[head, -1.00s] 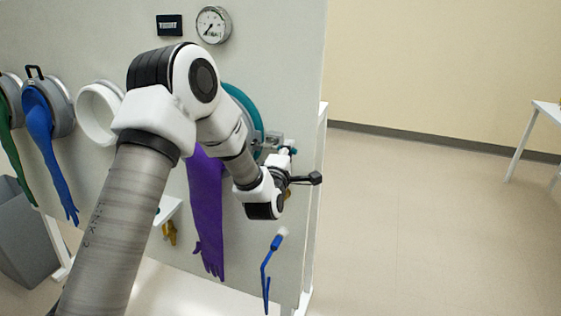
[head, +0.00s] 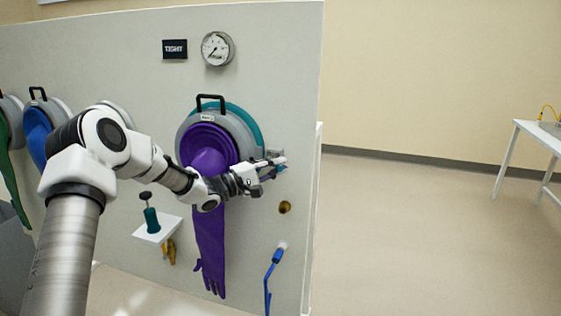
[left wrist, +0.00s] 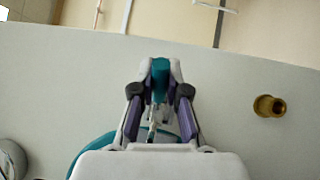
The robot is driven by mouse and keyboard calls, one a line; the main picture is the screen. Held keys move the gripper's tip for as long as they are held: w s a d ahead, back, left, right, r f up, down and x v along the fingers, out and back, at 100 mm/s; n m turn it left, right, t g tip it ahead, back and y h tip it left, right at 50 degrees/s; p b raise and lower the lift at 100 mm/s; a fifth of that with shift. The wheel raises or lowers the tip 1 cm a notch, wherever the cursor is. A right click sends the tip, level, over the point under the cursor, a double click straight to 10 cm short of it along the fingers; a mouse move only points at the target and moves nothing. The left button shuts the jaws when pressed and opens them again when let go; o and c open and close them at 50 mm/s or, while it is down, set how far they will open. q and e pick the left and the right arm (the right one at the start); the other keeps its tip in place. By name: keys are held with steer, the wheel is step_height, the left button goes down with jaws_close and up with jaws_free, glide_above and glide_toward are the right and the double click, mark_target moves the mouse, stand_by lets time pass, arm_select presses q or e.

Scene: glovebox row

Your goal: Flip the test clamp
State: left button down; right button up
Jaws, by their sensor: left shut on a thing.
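The test clamp is on the panel at the right edge of the port with the purple glove (head: 208,240). It is mostly hidden behind my gripper in the head view. My left gripper (head: 275,163) is at the clamp, with its fingers pointing right. In the left wrist view my left gripper (left wrist: 160,72) is shut on the clamp's teal handle (left wrist: 160,82), which stands between the fingertips. A metal part of the clamp (left wrist: 152,128) shows between the fingers. My right gripper is not in view.
A teal ring (head: 247,118) lies behind the grey port cover.

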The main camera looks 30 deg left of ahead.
arm_select(q)
steer(key=shift+s+a+m+g+h+p, duration=0.15)
steer(key=shift+m+g+h+p, duration=0.25)
steer(key=shift+h, duration=0.3)
steer(key=c, duration=1.2)
jaws_free()
steer(key=shift+o, duration=0.2)
steer(key=v, duration=1.2)
